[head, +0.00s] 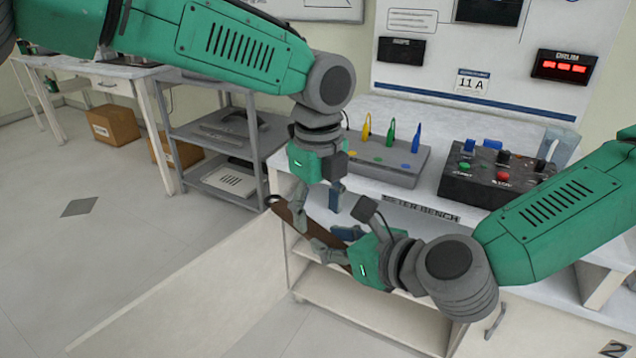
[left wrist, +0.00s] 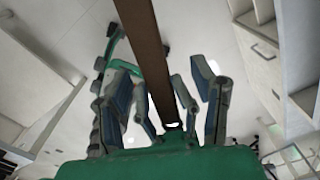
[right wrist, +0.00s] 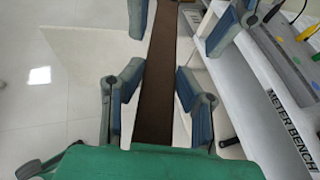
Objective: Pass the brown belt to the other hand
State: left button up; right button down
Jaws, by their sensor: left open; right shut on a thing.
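The brown belt (head: 288,212) hangs as a long narrow strip in front of the bench. My right gripper (head: 333,242) is shut on it near its lower right part. In the right wrist view the belt (right wrist: 160,70) runs straight away between the fingers. My left gripper (head: 317,203) is open, pointing down over the belt's upper left part. In the left wrist view the belt (left wrist: 150,60) passes between its parted fingers. Part of the belt is hidden behind my right gripper in the head view.
The meter bench (head: 420,208) stands close behind both grippers. It carries a grey block with coloured probes (head: 385,160) and a black control box (head: 497,175). A grey shelf cart (head: 228,135) is at the left.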

aim_at(320, 226)
pick_arm(q)
jog(key=shift+d+f, duration=0.2)
jog(key=shift+f, duration=1.6)
pick_arm(e)
jog(key=shift+d, duration=0.2)
pick_arm(q)
jog(key=shift+a, duration=0.1)
pick_arm(e)
jog(key=shift+a, duration=0.1)
pick_arm(q)
jog(key=c, duration=0.3)
grip_shut()
pick_arm(e)
jog(key=shift+s+a, duration=0.1)
jog(key=c, duration=1.1)
grip_release()
